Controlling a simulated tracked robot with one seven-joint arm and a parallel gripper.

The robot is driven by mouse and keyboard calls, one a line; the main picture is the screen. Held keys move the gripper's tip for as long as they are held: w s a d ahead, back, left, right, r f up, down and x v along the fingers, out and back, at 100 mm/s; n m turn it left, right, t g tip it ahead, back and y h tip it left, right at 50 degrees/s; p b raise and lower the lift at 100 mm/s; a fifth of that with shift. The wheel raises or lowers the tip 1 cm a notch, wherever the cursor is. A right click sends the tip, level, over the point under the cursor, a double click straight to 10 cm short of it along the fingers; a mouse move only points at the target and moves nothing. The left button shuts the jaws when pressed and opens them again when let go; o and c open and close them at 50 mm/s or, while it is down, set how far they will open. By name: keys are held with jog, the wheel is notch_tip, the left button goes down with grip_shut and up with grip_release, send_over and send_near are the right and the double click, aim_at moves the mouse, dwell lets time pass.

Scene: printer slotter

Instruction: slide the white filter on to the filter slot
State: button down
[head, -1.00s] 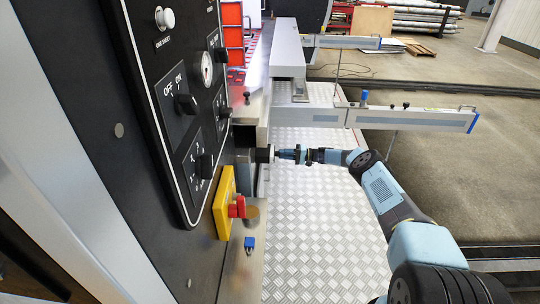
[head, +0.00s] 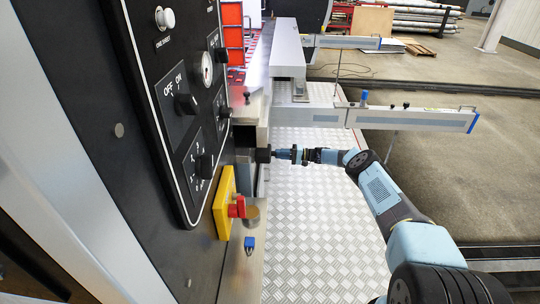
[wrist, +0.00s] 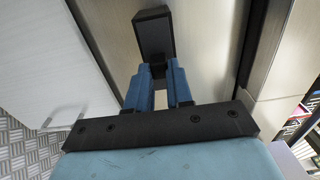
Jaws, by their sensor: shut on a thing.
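My gripper (head: 274,154) reaches left to the machine's side in the head view. In the wrist view its two blue fingers (wrist: 160,78) are shut on a black block (wrist: 153,36), which stands out beyond the fingertips. The block also shows as a small dark piece (head: 262,155) at the machine's opening in the head view. Pale panels lie behind and beside the block in the wrist view. I cannot tell which surface, if any, is the white filter. The filter slot is not clearly visible.
A black control panel (head: 160,60) with knobs is on the left. Below my gripper are a yellow box with a red switch (head: 237,207) and a small blue item (head: 249,243). Grey rails (head: 415,118) stick out at upper right. The chequered metal floor (head: 310,250) is clear.

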jog(key=shift+a, duration=0.1)
dwell(0.5)
jog(key=c, duration=0.9)
grip_release()
